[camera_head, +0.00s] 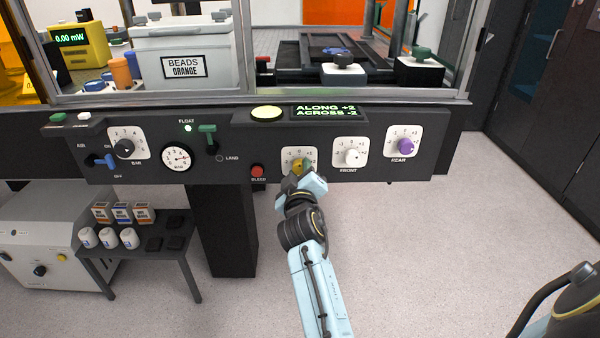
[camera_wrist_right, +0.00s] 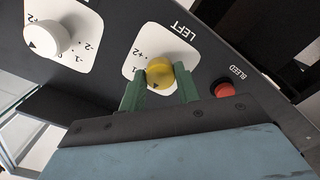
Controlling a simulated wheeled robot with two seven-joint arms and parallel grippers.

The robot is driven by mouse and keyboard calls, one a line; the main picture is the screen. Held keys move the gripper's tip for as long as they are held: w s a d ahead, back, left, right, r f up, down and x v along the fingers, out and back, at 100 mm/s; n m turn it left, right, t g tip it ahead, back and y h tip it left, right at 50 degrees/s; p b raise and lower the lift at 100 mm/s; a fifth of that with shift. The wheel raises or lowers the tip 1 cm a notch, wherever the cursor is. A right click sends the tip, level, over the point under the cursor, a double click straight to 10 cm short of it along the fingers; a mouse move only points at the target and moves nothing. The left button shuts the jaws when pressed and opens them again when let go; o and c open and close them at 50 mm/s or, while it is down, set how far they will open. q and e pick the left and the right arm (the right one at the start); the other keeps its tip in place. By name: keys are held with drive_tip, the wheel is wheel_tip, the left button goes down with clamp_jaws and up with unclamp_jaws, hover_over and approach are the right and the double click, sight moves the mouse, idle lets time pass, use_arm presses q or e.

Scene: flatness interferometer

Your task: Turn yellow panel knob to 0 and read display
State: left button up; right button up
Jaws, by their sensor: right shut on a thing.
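The yellow knob (camera_head: 297,167) sits on a white dial plate on the dark panel (camera_head: 225,160). In the right wrist view the yellow knob (camera_wrist_right: 159,72) is under the word LEFT, with a small black pointer mark; I cannot tell exactly which number it points to. My right gripper (camera_head: 302,170) reaches up from below, and its green fingers (camera_wrist_right: 160,82) are shut on the knob's two sides. My left gripper is not in view.
The white FRONT knob (camera_head: 353,157) and purple REAR knob (camera_head: 406,146) are to the right. The red BLEED button (camera_head: 257,171) is close on the left. A float lever (camera_head: 208,138) and gauge (camera_head: 177,158) are further left. A small side table (camera_head: 125,257) stands below.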

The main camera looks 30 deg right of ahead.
drive_tip(key=o, duration=1)
drive_tip(key=n+p, duration=0.1)
drive_tip(key=n, duration=0.1)
drive_tip(key=shift+r+n, duration=0.15)
drive_tip(key=shift+n, duration=0.25)
drive_tip(key=n+p, duration=0.7)
drive_tip(key=n, duration=0.7)
drive_tip(key=shift+r+n, duration=0.15)
drive_tip(key=shift+n, duration=0.15)
drive_tip(key=p+v, duration=0.1)
drive_tip(key=v, duration=1.2)
drive_tip(key=s+f+m+g+y+p, duration=0.1)
drive_tip(key=s+f+g, duration=0.1)
drive_tip(key=f, duration=0.6)
drive_tip(key=s+a+f+m+g+y+p, duration=0.1)
drive_tip(key=s+f+m+y, duration=0.1)
drive_tip(key=f, duration=0.6)
drive_tip(key=s+f+m+g+y+p, duration=0.1)
drive_tip(key=s+f+g+y, duration=0.1)
drive_tip(key=f, duration=0.6)
drive_tip(key=shift+s+a+f+m+g, duration=0.3)
drive_tip(key=shift+s+a+m, duration=0.1)
drive_tip(key=shift+s, duration=0.15)
